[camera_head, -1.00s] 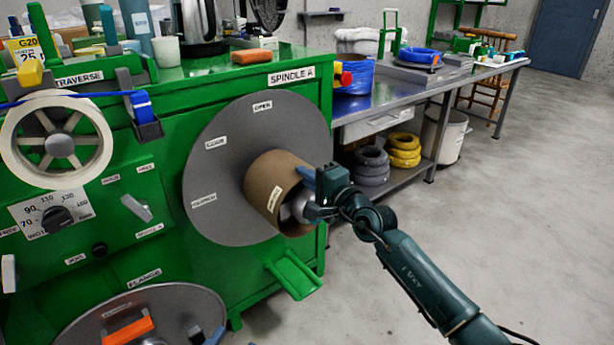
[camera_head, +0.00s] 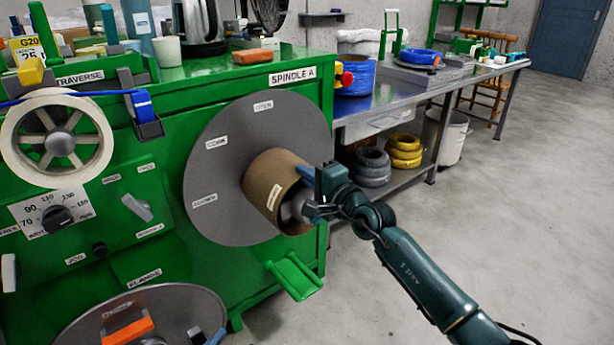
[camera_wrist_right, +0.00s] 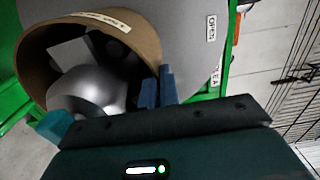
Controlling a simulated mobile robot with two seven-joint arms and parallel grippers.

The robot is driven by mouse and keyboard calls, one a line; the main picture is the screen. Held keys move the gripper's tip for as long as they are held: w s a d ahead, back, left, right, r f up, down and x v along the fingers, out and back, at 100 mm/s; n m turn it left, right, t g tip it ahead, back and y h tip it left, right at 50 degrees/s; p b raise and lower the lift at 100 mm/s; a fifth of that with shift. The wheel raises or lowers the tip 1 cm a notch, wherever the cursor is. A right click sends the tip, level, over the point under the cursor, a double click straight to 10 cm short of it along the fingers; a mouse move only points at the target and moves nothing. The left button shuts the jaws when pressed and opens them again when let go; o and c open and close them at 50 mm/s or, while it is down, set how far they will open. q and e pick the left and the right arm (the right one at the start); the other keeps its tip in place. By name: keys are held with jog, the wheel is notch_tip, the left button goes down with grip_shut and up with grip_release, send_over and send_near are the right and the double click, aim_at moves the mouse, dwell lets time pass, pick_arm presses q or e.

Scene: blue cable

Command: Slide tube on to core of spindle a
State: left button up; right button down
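The brown cardboard tube (camera_head: 272,188) sits around the core of spindle A, in front of the round grey flange (camera_head: 212,165). Its back end appears to meet the flange, but I cannot tell if it touches. The wrist view shows the tube (camera_wrist_right: 35,62) with the silver rounded core end (camera_wrist_right: 90,92) inside its mouth. My right gripper (camera_head: 311,192) is at the tube's open front end, with its fingers apart. In the wrist view the right gripper (camera_wrist_right: 105,108) has blue fingertips close to the rim; contact is unclear.
The SPINDLE A label (camera_head: 292,75) is on the green machine (camera_head: 150,262). A green bracket (camera_head: 294,276) juts out below the flange. A white spoked wheel (camera_head: 100,140) is at left. A metal bench (camera_head: 400,95) stands behind; the floor at right is clear.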

jog(key=shift+w+a+b, duration=0.45)
jog(key=shift+w+b, duration=0.05)
jog(key=shift+w, duration=0.1)
dwell(0.6)
jog(key=shift+r, duration=0.2)
dwell(0.4)
jog(key=shift+f, duration=0.15)
